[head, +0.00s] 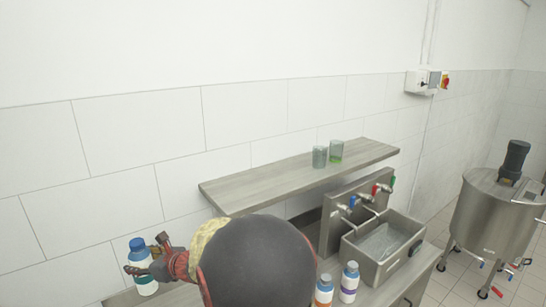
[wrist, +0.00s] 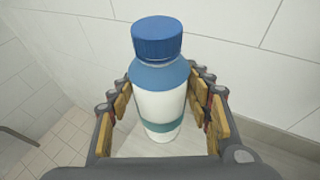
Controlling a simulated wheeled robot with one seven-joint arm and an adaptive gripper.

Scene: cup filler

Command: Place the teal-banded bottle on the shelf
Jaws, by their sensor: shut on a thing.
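The teal-banded bottle (wrist: 160,95) has a blue cap, blue shoulders, a white body and a teal band low down. In the wrist view it stands between the two finger pads of my gripper (wrist: 160,120). In the head view the bottle (head: 142,262) is at the lower left, upright, with my gripper (head: 150,262) shut on it. The shelf (head: 290,178) is a long grey board on the wall, to the right of and higher in the picture than the bottle. My arm hides part of the counter below it.
Two greenish glasses (head: 320,156) (head: 336,151) stand on the shelf's right half; its left half is clear. Below are a sink (head: 385,250) with taps and two more bottles, orange-banded (head: 324,290) and blue-banded (head: 349,283). A steel tank (head: 492,220) stands at right.

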